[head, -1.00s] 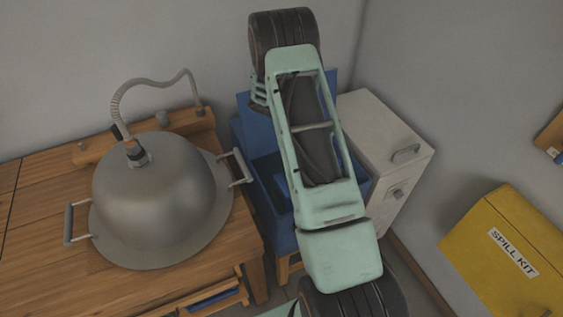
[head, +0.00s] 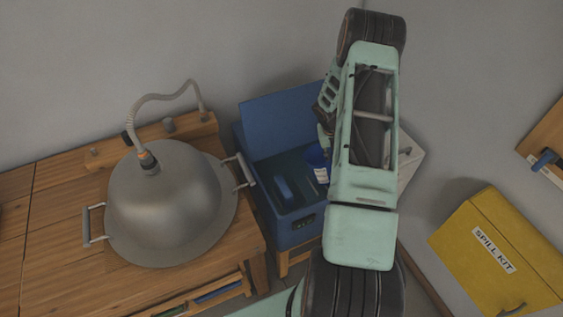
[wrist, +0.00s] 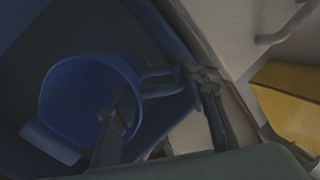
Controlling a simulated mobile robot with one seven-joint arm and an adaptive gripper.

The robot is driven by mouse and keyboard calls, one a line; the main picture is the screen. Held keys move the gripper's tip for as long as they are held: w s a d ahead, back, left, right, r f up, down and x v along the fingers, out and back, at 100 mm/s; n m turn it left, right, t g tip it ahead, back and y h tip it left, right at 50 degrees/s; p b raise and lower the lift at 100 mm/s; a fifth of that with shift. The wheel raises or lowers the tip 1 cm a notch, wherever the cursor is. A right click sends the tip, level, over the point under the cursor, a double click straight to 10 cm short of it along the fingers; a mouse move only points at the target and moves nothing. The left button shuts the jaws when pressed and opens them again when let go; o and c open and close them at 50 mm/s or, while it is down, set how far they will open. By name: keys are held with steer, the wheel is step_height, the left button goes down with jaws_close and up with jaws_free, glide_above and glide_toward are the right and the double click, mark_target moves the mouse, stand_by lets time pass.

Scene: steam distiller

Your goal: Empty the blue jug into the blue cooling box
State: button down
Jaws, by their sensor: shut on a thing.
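The blue cooling box (head: 288,236) stands open between the wooden bench and a pale cabinet, with its lid (head: 280,120) raised at the back. The blue jug (head: 316,157) is at the right side of the box's opening, partly hidden by my arm; a white label shows by it. In the wrist view the jug (wrist: 85,100) shows large, its round rim visible, with the box around it. My gripper (wrist: 163,88) is shut on the jug's handle, one finger on each side. Whether liquid is in the jug, and how far it tilts, I cannot tell.
A steel dome (head: 165,205) with side handles and a hose sits on the wooden bench (head: 60,225) at left. A blue rounded piece (head: 283,190) shows inside the box. The pale cabinet (head: 411,160) is close on the right, then a yellow spill kit box (head: 495,255).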

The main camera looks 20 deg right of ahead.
steer(key=shift+s+d+f+t+y+p, duration=0.15)
steer(key=shift+s+d+t+y+p, duration=0.35)
steer(key=shift+p, duration=0.65)
steer(key=shift+s+d+f+t+y+p, duration=0.1)
steer(key=shift+d+f+t+y+p, duration=0.2)
steer(key=shift+y+p, duration=0.6)
steer(key=shift+d, duration=0.1)
steer(key=shift+f+m+p, duration=0.1)
steer(key=shift+m+p, duration=0.2)
steer(key=shift+d, duration=0.15)
